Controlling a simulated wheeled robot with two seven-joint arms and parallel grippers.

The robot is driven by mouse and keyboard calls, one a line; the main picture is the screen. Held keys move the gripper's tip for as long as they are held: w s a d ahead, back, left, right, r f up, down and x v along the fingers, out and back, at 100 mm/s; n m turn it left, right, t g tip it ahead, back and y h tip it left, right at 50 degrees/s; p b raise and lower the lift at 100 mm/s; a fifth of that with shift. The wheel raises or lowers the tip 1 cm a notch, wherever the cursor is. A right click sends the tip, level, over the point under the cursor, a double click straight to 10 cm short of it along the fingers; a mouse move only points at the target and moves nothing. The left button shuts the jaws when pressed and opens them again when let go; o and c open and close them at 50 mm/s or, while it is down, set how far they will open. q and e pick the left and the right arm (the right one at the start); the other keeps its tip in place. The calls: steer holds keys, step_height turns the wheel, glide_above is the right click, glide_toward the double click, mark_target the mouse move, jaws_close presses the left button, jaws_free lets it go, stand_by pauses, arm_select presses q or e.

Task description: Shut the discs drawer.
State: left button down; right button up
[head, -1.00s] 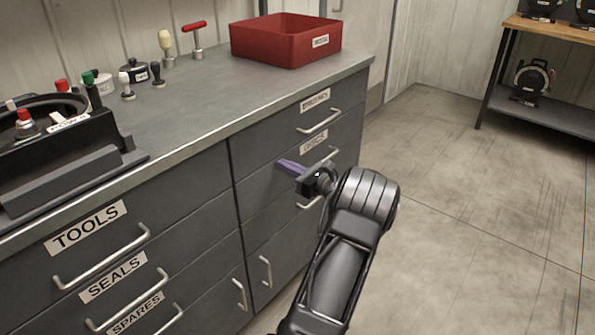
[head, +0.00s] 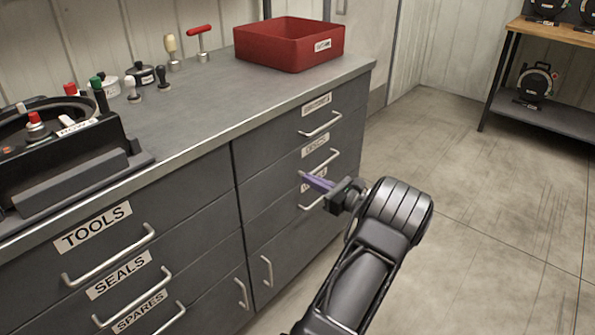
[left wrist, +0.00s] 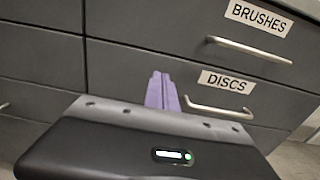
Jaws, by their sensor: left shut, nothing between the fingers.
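The discs drawer (left wrist: 128,76) shows in the left wrist view below the brushes drawer (left wrist: 180,40). Its front looks flush with the fronts around it, and its label and bar handle (left wrist: 218,108) are visible. In the head view it appears to be the second drawer (head: 280,165) of the right-hand stack, but that label is blurred. My left gripper (head: 316,182) is shut and empty, its purple fingers pointing at the cabinet. It seems apart from the drawer front. In the left wrist view the fingers (left wrist: 161,90) are left of the discs label. My right gripper is not in view.
The left-hand stack has tools (head: 140,215), seals and spares drawers with protruding bar handles. A red bin (head: 265,48) and a dark device (head: 65,150) stand on the worktop (head: 210,100). The floor (head: 470,210) to the right is clear.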

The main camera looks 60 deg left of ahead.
arm_select(q)
steer(key=v, duration=0.5)
stand_by(0.5)
